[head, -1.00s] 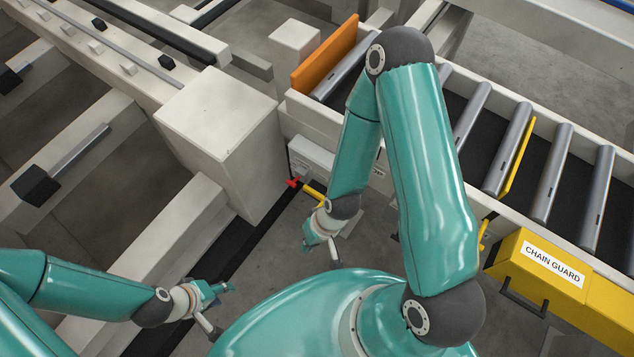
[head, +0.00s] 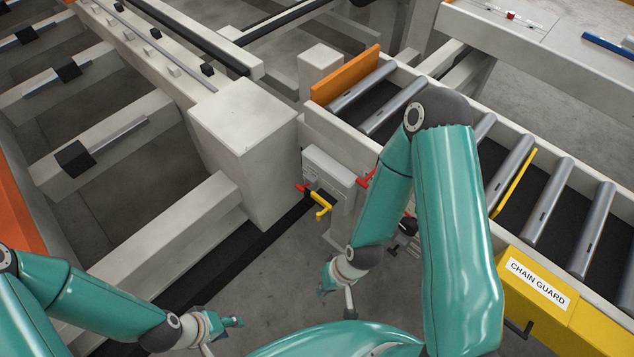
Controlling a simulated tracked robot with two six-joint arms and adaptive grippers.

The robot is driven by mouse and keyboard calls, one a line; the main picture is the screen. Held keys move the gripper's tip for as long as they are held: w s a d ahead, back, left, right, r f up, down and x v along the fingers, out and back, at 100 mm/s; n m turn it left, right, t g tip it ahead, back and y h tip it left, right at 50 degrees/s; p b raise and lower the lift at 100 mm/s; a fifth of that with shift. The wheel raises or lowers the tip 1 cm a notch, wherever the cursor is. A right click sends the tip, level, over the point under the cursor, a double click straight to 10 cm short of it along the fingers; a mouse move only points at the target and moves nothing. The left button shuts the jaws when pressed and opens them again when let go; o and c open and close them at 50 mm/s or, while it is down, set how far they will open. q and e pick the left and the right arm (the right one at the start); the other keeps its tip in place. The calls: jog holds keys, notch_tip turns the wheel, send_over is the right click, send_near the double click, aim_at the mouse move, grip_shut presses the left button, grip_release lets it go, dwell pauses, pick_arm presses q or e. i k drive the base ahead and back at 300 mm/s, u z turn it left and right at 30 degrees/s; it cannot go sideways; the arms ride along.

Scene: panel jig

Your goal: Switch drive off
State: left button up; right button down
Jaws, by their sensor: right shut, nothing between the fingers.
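A grey switch box (head: 329,172) is fixed to the side of the roller conveyor, below its near end. A red piece (head: 302,188) and a yellow handle (head: 321,206) stick out at its lower left. Another red piece (head: 368,178) shows at its right, partly hidden by my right arm. I cannot read any marking on the box. My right gripper (head: 326,284) is shut and empty, below the yellow handle in the picture and apart from it. My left gripper (head: 233,322) is at the lower left, away from the box; its finger opening is unclear.
The roller conveyor (head: 344,134) runs to the right, with an orange plate (head: 346,74) at its end. A yellow chain guard (head: 540,290) hangs on its near side. A pale block (head: 243,120) stands left of the box. Grey floor (head: 275,262) is open below the box.

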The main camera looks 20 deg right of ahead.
aim_at(301, 188)
jog(key=u, duration=0.15)
jog(key=i, duration=0.95)
jog(key=z, duration=0.1)
